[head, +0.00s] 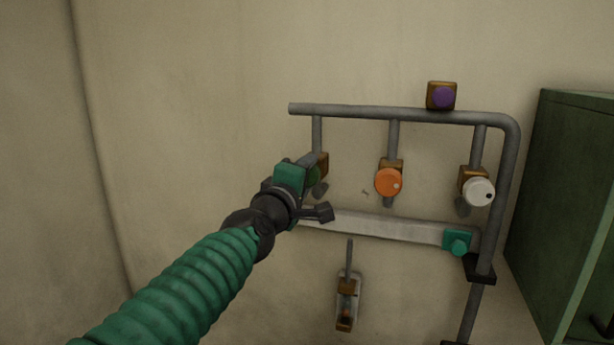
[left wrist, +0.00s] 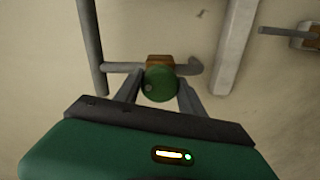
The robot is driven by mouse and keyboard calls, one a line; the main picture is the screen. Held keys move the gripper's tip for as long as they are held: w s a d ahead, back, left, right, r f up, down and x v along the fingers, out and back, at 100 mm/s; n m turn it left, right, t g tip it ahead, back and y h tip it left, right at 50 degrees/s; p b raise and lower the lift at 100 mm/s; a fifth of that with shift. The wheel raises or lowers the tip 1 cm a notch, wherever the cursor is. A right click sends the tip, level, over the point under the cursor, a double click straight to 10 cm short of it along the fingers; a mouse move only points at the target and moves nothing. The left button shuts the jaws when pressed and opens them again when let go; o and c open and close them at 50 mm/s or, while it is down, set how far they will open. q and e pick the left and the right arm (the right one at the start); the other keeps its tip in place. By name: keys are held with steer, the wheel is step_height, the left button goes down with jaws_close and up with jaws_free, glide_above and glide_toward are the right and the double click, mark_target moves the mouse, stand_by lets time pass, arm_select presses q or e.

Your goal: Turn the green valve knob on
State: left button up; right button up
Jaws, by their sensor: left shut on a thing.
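The green valve knob (left wrist: 160,84) sits on a brown block on a grey pipe in the left wrist view. It has a small pale dot near its left side. My left gripper (left wrist: 160,90) has one finger on each side of the knob and is shut on it. In the head view my left gripper (head: 308,164) reaches the leftmost valve, and the green knob (head: 314,175) is mostly hidden behind it. My right gripper is in neither view.
An orange knob (head: 388,182) and a white knob (head: 479,192) are on valves to the right. A purple button (head: 443,97) sits above the grey pipe (head: 360,111). A light rail (head: 385,227) runs below. A green cabinet (head: 570,200) stands at the right.

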arm_select(q)
steer(key=shift+d+f+n, duration=0.1)
steer(key=shift+f+n, duration=0.2)
steer(key=shift+f, duration=0.05)
steer(key=o, duration=1.2)
steer(key=shift+o, duration=0.9)
steer(key=shift+r, duration=0.15)
steer(key=b+v, duration=0.4)
steer(key=v, duration=1.2)
steer(key=shift+s+a+b, duration=0.25)
steer(key=shift+a+b, duration=0.05)
steer(key=shift+b, duration=0.1)
